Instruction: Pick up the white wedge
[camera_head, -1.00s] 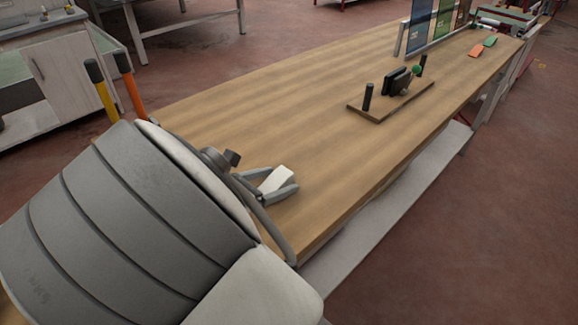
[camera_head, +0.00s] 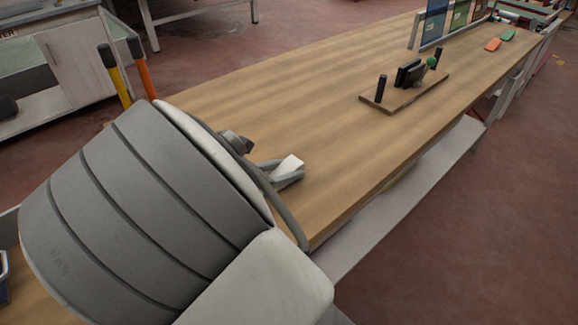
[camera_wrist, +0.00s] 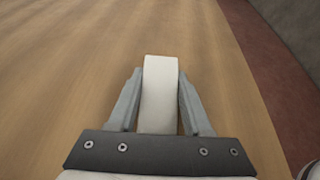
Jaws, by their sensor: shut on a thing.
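The white wedge (camera_head: 290,163) is between the fingers of my gripper (camera_head: 286,174) over the near part of the wooden bench. In the wrist view the wedge (camera_wrist: 160,92) is a pale block standing out past the fingertips, with one grey finger of my gripper (camera_wrist: 160,100) against each side. My gripper is shut on it. The wedge's lower end is hidden behind the dark gripper body. I cannot tell from these frames whether the wedge is clear of the bench top.
The wooden bench (camera_head: 330,110) is mostly bare around my gripper. A wooden board (camera_head: 425,93) with black pegs and a black holder stands farther along. Orange (camera_head: 493,44) and green (camera_head: 507,35) pieces lie near the far end. Yellow and orange handles (camera_head: 140,68) rise at the left.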

